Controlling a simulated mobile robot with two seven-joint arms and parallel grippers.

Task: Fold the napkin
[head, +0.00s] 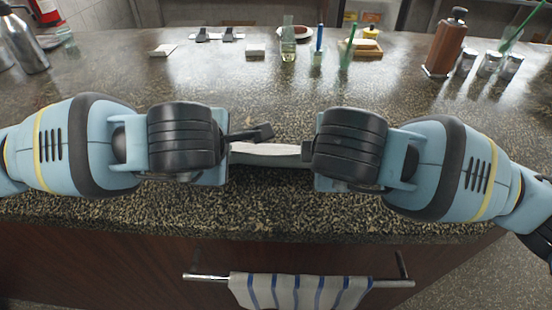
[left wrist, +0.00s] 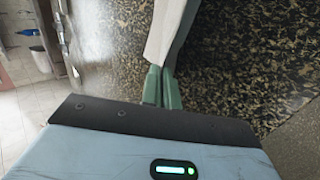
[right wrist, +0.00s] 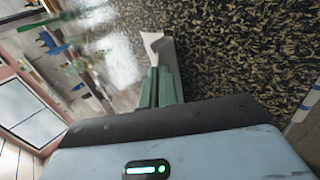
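A white napkin (head: 268,149) is stretched between my two grippers, just above the front part of the speckled stone counter (head: 180,210). My left gripper (head: 232,150) is at its left end. In the left wrist view the green fingertips (left wrist: 162,88) are close together with the napkin (left wrist: 168,32) between them. My right gripper (head: 310,152) is at the right end. In the right wrist view its fingertips (right wrist: 160,85) are together at the napkin's edge (right wrist: 152,40). My wrists partly hide the napkin's ends in the head view.
A striped towel (head: 300,291) hangs on a metal bar below the counter edge. Farther back stand a glass bottle (head: 288,40), a wooden mill (head: 446,45), several metal shakers (head: 488,64) and a steel pot (head: 22,40). The counter between is clear.

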